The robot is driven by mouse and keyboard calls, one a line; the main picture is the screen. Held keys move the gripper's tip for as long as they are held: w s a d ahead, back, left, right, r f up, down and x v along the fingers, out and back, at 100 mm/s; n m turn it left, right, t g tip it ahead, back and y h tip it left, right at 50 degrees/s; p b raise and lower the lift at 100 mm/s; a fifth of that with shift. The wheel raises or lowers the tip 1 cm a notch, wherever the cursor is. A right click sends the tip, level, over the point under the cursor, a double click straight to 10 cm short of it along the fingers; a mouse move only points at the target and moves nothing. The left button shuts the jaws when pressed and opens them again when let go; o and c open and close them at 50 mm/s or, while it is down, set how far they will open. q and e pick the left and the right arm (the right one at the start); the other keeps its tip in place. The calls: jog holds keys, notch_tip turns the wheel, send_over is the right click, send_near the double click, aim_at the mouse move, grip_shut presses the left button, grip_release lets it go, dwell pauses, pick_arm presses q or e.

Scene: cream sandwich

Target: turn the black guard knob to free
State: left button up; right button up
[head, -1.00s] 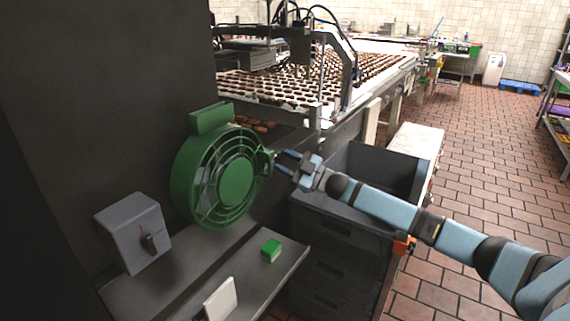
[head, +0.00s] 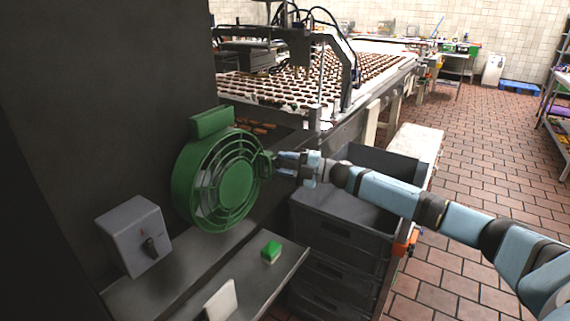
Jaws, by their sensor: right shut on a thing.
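The round green guard (head: 222,185) is upright against the dark machine wall at the left middle. My right gripper (head: 274,163) reaches in from the right to the guard's right edge. Its jaws are shut on the black guard knob there, which the fingers mostly hide, so its angle cannot be read. My left gripper is not in view.
Dark crates (head: 335,235) stand under my right arm.

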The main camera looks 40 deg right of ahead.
dwell(0.5)
jog(key=o, duration=0.6)
jog(key=shift+o, duration=0.2)
jog(key=b+v, duration=0.1)
jog(key=v, duration=1.3)
jog(key=shift+b, duration=0.35)
jog(key=shift+a, duration=0.1)
